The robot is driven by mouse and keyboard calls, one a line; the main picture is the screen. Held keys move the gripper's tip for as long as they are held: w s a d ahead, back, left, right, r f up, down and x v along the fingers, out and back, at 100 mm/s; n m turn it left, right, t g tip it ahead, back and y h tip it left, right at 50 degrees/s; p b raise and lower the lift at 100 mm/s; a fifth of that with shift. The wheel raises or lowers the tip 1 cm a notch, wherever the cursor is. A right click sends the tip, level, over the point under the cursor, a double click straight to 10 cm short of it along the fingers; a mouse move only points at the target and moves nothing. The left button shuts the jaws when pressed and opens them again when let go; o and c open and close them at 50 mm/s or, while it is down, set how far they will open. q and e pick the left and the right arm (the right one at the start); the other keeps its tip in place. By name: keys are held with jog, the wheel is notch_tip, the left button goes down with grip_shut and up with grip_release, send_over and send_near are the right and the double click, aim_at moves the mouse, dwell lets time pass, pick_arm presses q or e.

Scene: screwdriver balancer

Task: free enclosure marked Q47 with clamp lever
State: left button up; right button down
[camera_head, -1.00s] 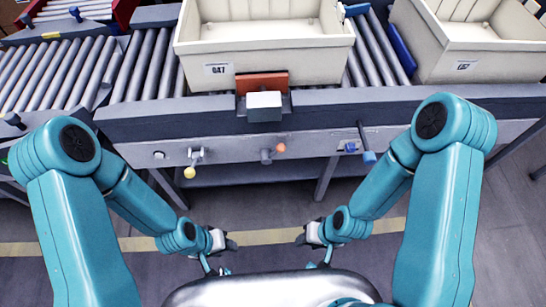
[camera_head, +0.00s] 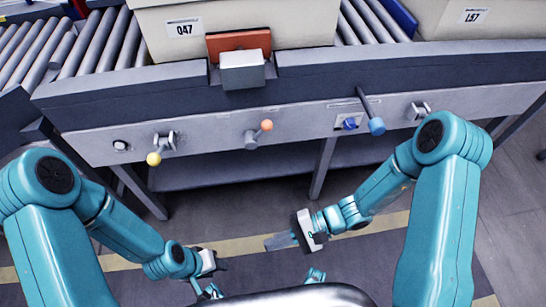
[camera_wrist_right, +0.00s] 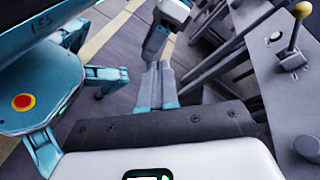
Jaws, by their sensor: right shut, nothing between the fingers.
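The cream enclosure marked Q47 (camera_head: 255,25) sits on the conveyor at the top of the head view, cut off by the frame. At its front is a red-orange block (camera_head: 238,41) with a grey block (camera_head: 242,70) before it. On the front rail are a yellow-knobbed lever (camera_head: 161,148), an orange-knobbed lever (camera_head: 258,133) and a blue-ended handle (camera_head: 372,115). My right gripper (camera_head: 280,241) is shut and empty, below and apart from the rail; its fingers show in the wrist view (camera_wrist_right: 157,85). My left gripper (camera_head: 209,265) is low, its jaws unclear.
A second cream bin marked L57 (camera_head: 480,22) stands at the right. A small blue knob (camera_head: 349,124) and a grey fitting (camera_head: 420,110) are also on the rail. Rollers (camera_head: 95,45) lie left of Q47. The floor before the rail is clear, with a yellow stripe.

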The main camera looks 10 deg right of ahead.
aim_at(258, 133)
jog(key=w+d+f+m+t+y+b, duration=0.25)
jog(key=w+t+b, duration=0.35)
jog(key=w, duration=0.4)
pick_arm(q)
notch_tip(258, 133, down, 13)
jog(key=b, duration=0.4)
jog(key=shift+w+a+f+b, duration=0.15)
jog(key=shift+w+a+b, duration=0.05)
jog(key=shift+b, duration=0.15)
pick_arm(e)
jog(key=w+d+r+m+t+h, duration=0.2)
jog(key=w+d+m+t, duration=0.3)
jog(key=w+d+t, duration=0.5)
jog(key=t+h, duration=0.1)
jog(key=t, duration=0.2)
jog(key=shift+t, duration=0.3)
pick_arm(q)
jog(key=f+b, duration=0.2)
jog(key=w+f+b, duration=0.1)
jog(key=shift+a+t, duration=0.25)
jog(key=shift+t, duration=0.05)
pick_arm(e)
jog(key=s+a+r+x, duration=0.1)
jog(key=s+x, duration=0.1)
jog(key=x, duration=1)
jog(key=shift+w+a+r, duration=0.2)
jog(key=shift+w+a, duration=0.05)
jog(key=shift+a, duration=0.35)
